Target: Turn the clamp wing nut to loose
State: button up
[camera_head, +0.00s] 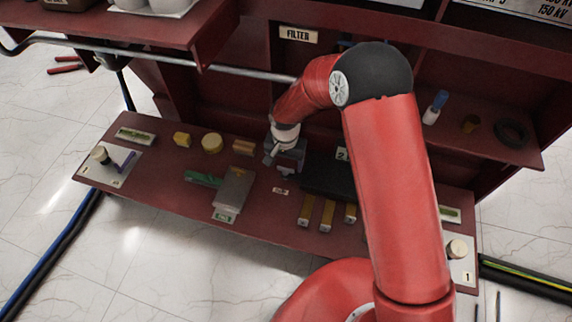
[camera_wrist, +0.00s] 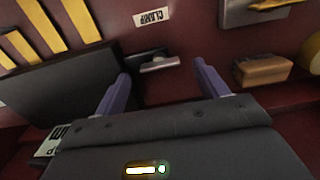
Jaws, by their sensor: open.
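The clamp wing nut (camera_wrist: 158,63) appears in the wrist view as a small light grey bar on a dark mount, beside the CLAMP label (camera_wrist: 151,17). My gripper (camera_wrist: 162,84) has two purple fingers set apart, one to each side of the wing nut in the picture. I cannot tell how far the fingertips are from it in depth. In the head view, my gripper (camera_head: 272,158) hangs over the red bench behind the CLAMP label (camera_head: 280,191). There the wing nut is hard to make out below the gripper.
A black block (camera_head: 328,176) stands close to the right of my gripper, with several yellow bars (camera_head: 327,214) in front. A grey block (camera_head: 234,190) and a wooden block (camera_head: 243,147) lie to the left. The red bench (camera_head: 180,196) has bare room at its front.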

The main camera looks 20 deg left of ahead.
aim_at(286, 170)
jog(key=shift+f, duration=1.15)
jog(key=c, duration=1)
